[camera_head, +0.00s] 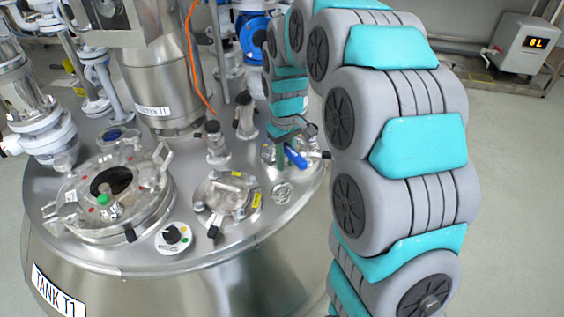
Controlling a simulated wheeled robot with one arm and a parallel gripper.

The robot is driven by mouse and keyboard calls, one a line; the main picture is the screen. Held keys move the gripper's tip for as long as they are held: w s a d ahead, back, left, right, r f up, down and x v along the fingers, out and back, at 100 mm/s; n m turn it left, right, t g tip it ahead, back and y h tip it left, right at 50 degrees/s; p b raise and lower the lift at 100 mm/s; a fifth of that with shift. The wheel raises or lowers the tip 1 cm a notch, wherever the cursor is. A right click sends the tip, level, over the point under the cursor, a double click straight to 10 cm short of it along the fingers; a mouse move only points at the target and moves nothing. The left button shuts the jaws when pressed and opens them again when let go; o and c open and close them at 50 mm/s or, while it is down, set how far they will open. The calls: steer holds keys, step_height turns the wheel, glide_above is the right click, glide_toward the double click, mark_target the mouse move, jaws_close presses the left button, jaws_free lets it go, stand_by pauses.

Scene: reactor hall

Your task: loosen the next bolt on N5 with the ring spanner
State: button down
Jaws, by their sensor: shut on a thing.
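My gripper (283,134) is at the right rear part of the tank top, low over a small fitting. It is small in the picture and partly hidden by my own arm. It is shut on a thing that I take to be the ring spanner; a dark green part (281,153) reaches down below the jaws. A blue bar (295,157) lies right beside it; I cannot tell whether it belongs to the spanner or the fitting. No N5 label is readable, and single bolts and the spanner's ring are too small to make out.
A steel column (160,90) and an orange cable (196,60) stand behind. Open floor lies right.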

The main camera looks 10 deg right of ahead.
mark_target(286, 145)
step_height(286, 145, up, 4)
steer(key=shift+f+p, duration=0.25)
steer(key=shift+p, duration=0.1)
steer(key=shift+f, duration=0.1)
